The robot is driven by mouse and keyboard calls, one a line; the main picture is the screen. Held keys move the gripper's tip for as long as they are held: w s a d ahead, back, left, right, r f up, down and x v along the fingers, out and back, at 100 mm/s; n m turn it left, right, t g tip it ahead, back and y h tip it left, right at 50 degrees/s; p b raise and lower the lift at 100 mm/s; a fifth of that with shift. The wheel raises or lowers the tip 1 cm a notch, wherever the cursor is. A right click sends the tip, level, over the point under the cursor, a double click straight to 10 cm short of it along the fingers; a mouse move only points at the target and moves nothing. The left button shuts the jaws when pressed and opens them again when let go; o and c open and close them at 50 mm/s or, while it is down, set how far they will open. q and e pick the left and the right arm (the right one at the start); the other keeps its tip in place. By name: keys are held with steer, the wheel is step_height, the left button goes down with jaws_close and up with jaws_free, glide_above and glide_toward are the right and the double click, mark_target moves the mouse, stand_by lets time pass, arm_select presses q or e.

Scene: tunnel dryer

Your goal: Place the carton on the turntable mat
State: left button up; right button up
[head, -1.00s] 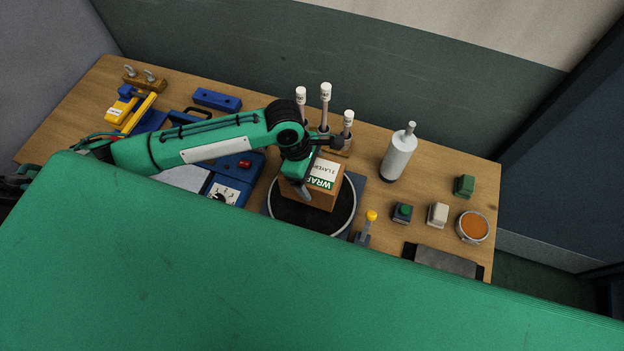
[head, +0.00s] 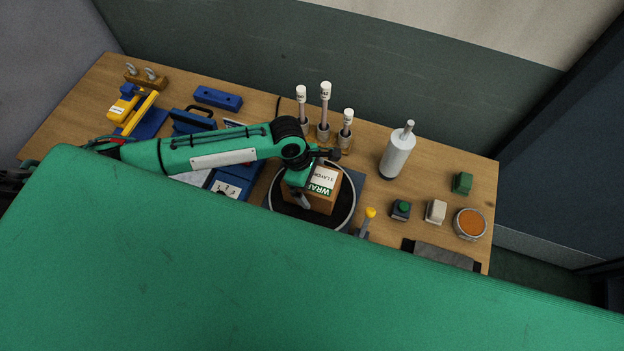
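The carton (head: 324,200) is a brown box with a white and green label on top reading "WRAP". It stands over the round black turntable mat (head: 341,216), inside the mat's pale rim, and appears to rest on it. My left gripper (head: 303,199) points down at the carton's left side. One grey finger shows against the box; the other is hidden, so I cannot tell whether it grips the carton. My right gripper is out of view.
Three white-capped posts (head: 325,91) stand behind the turntable, and a white bottle (head: 397,154) to the right. A yellow-topped lever (head: 370,213) is close to the turntable's right. A green button box (head: 401,209) stands farther right. My green body covers the foreground.

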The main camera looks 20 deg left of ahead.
arm_select(q)
steer(key=shift+r, duration=0.1)
steer(key=shift+r, duration=0.2)
steer(key=b+v, duration=0.3)
steer(key=v, duration=0.7)
steer(key=shift+a+r, duration=0.35)
steer(key=shift+r, duration=0.45)
